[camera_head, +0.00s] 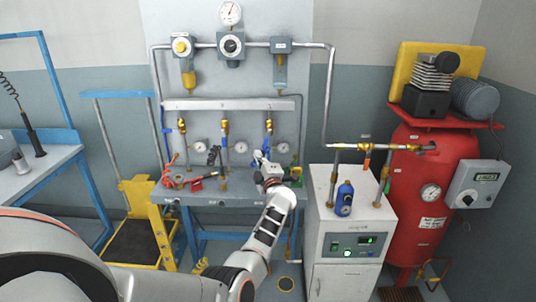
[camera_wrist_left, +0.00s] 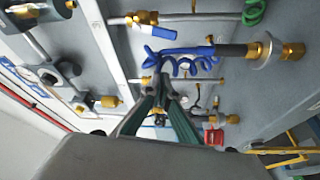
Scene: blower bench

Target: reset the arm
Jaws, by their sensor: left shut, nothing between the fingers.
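My left arm reaches in from the lower left of the head view and stretches out over the bench. Its left gripper (camera_head: 262,157) is in front of the bench's back panel, close to the right-hand vertical pipe. In the wrist view, the dark green fingers of this gripper (camera_wrist_left: 161,82) are shut together with nothing between them. A blue coiled hose (camera_wrist_left: 182,62) with brass fittings shows just beyond the fingertips. I cannot tell whether they touch. My right gripper is in neither view.
The blue bench (camera_head: 222,198) carries red and blue tools. Gauges and pipes cover the panel behind.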

